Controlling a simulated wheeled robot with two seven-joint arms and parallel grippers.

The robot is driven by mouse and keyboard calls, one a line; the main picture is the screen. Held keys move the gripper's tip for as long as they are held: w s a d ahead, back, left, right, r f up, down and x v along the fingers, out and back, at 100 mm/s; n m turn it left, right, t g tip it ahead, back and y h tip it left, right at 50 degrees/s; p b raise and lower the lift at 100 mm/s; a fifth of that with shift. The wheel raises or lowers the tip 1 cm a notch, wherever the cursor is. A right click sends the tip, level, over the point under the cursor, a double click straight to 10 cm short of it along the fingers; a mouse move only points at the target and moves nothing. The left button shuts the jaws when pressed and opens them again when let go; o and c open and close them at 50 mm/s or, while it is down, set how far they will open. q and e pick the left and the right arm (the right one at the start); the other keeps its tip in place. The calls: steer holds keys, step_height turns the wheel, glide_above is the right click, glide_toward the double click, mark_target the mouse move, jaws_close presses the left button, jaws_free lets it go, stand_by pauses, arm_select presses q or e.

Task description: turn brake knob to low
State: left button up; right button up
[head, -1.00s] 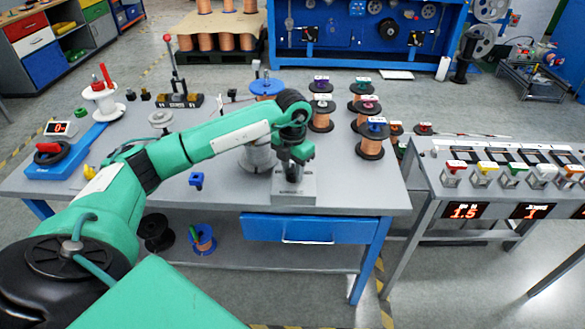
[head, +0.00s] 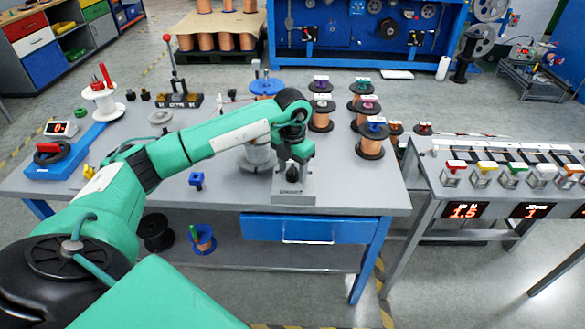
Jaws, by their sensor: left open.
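My left gripper (head: 292,165) points down over a small grey metal box (head: 293,196) at the front edge of the workbench. The box has a dark marking on its top near the gripper. The brake knob itself is not clearly visible; the gripper and its wrist cover the upper part of the box. The gripper is open, with its fingers close to the box. Whether they touch anything there cannot be told. My right gripper is not in view.
The grey bench (head: 235,190) holds a small blue part (head: 197,180) left of the box and a copper spool (head: 370,147) to the right, among several others. A blue drawer (head: 290,229) is below. A side table (head: 440,180) with coloured switches stands right.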

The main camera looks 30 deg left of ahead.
mark_target(292, 169)
arm_select(q)
step_height(292, 169, up, 14)
steer(key=shift+f, duration=0.15)
stand_by(0.6)
